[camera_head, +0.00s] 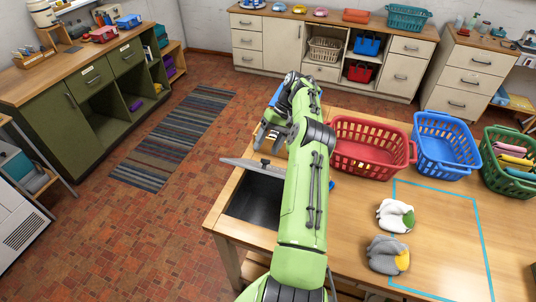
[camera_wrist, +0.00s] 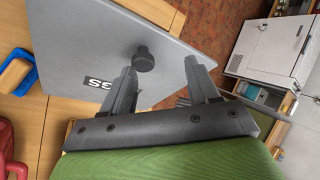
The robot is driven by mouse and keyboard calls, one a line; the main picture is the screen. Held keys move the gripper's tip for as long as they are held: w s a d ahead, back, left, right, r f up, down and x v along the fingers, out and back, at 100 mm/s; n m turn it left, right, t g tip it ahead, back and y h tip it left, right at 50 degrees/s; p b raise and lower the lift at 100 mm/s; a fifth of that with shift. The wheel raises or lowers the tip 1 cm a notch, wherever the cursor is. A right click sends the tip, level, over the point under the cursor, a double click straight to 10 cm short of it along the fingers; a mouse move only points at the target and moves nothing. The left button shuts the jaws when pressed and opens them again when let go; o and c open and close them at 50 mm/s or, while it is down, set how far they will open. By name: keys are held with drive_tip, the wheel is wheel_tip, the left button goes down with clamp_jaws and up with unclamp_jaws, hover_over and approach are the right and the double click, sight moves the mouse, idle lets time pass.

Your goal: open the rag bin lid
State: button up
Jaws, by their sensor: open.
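The rag bin lid (camera_head: 240,163) is a thin grey plate seen almost edge-on at the far side of the dark bin opening (camera_head: 258,200), in the left end of the wooden table. It stands tilted up, and the dark inside shows. In the wrist view the lid (camera_wrist: 90,45) shows its face, with a black knob (camera_wrist: 145,60) and a partly hidden label (camera_wrist: 100,84). My gripper (camera_wrist: 163,68) is open, its fingers spread near the lid. The knob appears between the fingertips, nearer the left one; I cannot tell whether anything touches. In the head view my gripper (camera_head: 272,128) is above the lid.
Red (camera_head: 368,148), blue (camera_head: 444,146) and green (camera_head: 508,162) baskets stand along the table's back. Two crumpled rags (camera_head: 395,216) (camera_head: 387,254) lie in and near a blue taped outline. A green cabinet (camera_head: 90,90) stands left; the floor between, with a striped rug (camera_head: 175,135), is clear.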

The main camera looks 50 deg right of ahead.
wheel_tip(320, 180, up, 5)
drive_tip(key=shift+f+p, duration=0.1)
drive_tip(key=shift+p, duration=0.3)
